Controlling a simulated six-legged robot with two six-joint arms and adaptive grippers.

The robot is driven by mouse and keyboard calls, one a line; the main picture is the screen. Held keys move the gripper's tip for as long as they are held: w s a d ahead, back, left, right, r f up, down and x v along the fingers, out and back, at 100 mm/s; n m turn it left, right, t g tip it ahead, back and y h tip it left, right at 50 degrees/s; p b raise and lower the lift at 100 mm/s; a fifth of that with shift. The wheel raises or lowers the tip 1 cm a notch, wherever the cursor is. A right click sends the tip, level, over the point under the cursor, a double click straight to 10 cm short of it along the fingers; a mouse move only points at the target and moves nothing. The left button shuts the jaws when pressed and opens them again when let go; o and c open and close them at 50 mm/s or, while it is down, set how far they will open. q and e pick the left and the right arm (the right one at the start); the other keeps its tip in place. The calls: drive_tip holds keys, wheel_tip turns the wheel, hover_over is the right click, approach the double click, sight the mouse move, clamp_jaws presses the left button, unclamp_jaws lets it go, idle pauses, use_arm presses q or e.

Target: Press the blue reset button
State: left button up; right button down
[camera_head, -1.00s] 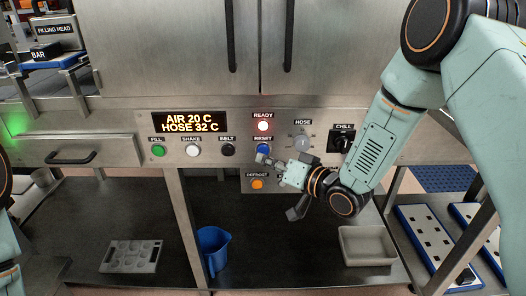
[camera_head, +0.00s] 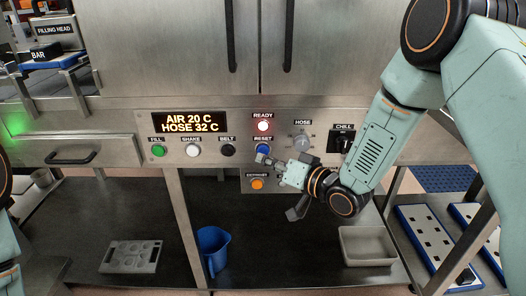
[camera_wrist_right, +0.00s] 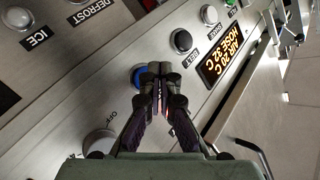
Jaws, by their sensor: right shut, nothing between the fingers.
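The blue reset button (camera_head: 263,149) sits on the steel control panel under the RESET label, below a lit READY lamp (camera_head: 263,126). My right gripper (camera_head: 262,159) is shut and empty, with its fingertips at the lower edge of the button. In the right wrist view the closed fingertips (camera_wrist_right: 158,68) overlap the blue button (camera_wrist_right: 138,76), which shows beside them. Whether they touch it or it is pressed in cannot be told. My left gripper is not in view; only part of my left arm shows at the left edge.
Green FILL (camera_head: 158,151), white SHAKE (camera_head: 193,150) and black BELT (camera_head: 228,150) buttons lie left of it. The HOSE knob (camera_head: 302,142) and CHILL switch (camera_head: 341,140) are to the right, the orange DEFROST button (camera_head: 257,184) below. A blue jug (camera_head: 213,248) stands on the lower shelf.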

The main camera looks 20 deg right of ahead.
drive_tip(key=shift+w, duration=0.1)
drive_tip(key=shift+w+d, duration=0.15)
drive_tip(key=shift+w, duration=0.15)
drive_tip(key=shift+w+d, duration=0.15)
drive_tip(key=shift+w, duration=0.25)
idle(1.0)
drive_tip(key=shift+s, duration=0.1)
drive_tip(key=shift+s+a+p, duration=0.25)
drive_tip(key=shift+s+p, duration=0.1)
drive_tip(key=shift+s, duration=0.35)
drive_tip(key=shift+s, duration=0.1)
drive_tip(key=shift+s+a+p, duration=0.2)
drive_tip(key=shift+s+a, duration=0.05)
drive_tip(key=shift+s, duration=0.5)
drive_tip(key=shift+s+a+p, duration=0.15)
drive_tip(key=shift+s+a, duration=0.05)
drive_tip(key=shift+s, duration=0.6)
drive_tip(key=shift+s+a+p, duration=0.2)
drive_tip(key=shift+s+a, duration=0.05)
drive_tip(key=shift+s, duration=0.5)
